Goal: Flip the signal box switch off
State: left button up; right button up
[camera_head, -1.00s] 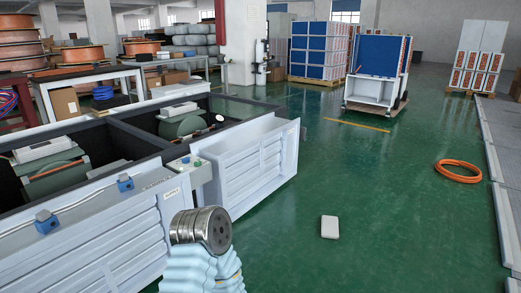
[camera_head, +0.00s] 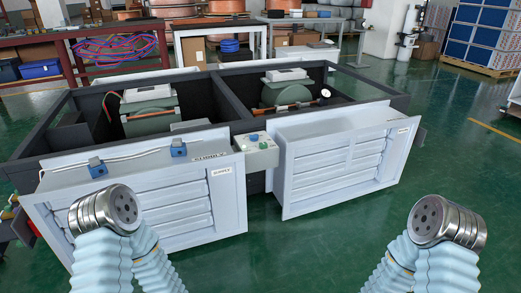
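The signal box (camera_head: 258,153) is a small light-grey box between the two white louvred damper panels. A blue knob or button, a green one and a pale one show on its top face. They are too small to tell the switch's position. The left damper panel (camera_head: 190,215) carries a "SUPPLY" label and two blue clamps; the right damper panel (camera_head: 340,165) stands beside it. My two arms show at the bottom left and bottom right as metal joints with pale-blue sleeves. Neither gripper is in view, and nothing of mine touches the signal box.
Behind the panels is a dark open-topped frame (camera_head: 235,76) holding green round units. A red workbench (camera_head: 110,45) and tables stand further back. Green floor (camera_head: 455,165) is clear at the right. Blue stacked crates (camera_head: 490,35) stand at the back right.

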aim_at(263, 145)
jog(key=i+l+u, duration=0.15)
jog(key=l, duration=0.15)
jog(key=i+l+u, duration=0.15)
jog(key=l, duration=0.15)
jog(key=i+l+z, duration=0.25)
jog(key=i, duration=0.3)
jog(key=i+l+z, duration=0.15)
jog(key=i+z, duration=0.15)
jog(key=i, duration=0.3)
